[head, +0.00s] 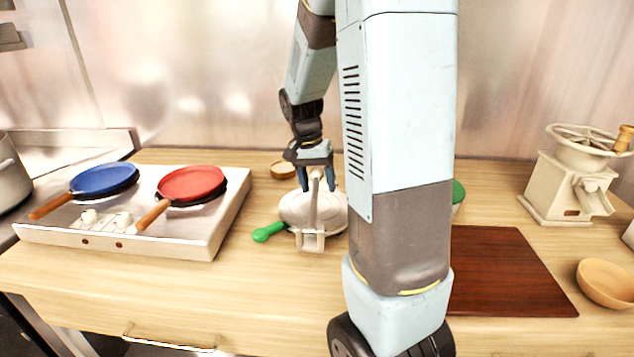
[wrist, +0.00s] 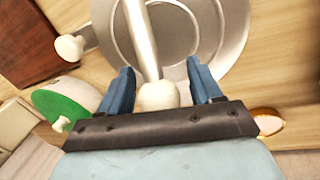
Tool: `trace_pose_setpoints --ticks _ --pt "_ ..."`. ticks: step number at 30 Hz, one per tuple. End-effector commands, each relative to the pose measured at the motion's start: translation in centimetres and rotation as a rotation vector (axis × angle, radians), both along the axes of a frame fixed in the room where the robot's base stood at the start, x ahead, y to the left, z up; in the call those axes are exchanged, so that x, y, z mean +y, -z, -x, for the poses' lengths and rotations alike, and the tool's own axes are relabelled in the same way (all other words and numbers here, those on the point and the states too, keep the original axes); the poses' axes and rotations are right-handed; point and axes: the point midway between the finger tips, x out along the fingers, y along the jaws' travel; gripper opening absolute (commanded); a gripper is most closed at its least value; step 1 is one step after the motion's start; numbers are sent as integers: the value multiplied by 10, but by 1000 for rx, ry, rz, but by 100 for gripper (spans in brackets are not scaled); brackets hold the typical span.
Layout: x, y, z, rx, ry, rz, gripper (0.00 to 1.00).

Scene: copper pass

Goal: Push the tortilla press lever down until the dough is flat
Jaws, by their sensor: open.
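The pale tortilla press (head: 296,207) stands on the wooden counter at the middle of the head view, partly hidden by my arm. Its round plates (wrist: 190,25) fill the top middle of the wrist view. The press lever (wrist: 143,45) runs toward my gripper and ends in a pale rounded knob (wrist: 157,95). My gripper (wrist: 161,88) is open, with one blue finger on each side of the lever's end and visible gaps between. In the head view my gripper (head: 317,182) is above the press. I cannot make out any dough.
Left of the press are a green-handled tool (head: 268,232) and a stove (head: 190,235) with a blue pan (head: 104,178) and a red pan (head: 191,184). To the right are a dark board (head: 505,275), a wooden bowl (head: 606,283) and a grinder (head: 560,185). The counter's front left is clear.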

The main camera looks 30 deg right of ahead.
Motion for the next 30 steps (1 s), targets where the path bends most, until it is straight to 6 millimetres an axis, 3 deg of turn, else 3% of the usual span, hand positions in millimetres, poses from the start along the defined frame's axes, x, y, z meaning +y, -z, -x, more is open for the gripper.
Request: trace_pose_setpoints --ticks 6,26,30 --pt "0 0 0 0 0 0 64" --pt "1 0 0 -1 -2 0 0" --pt "2 0 0 -1 -2 0 0"
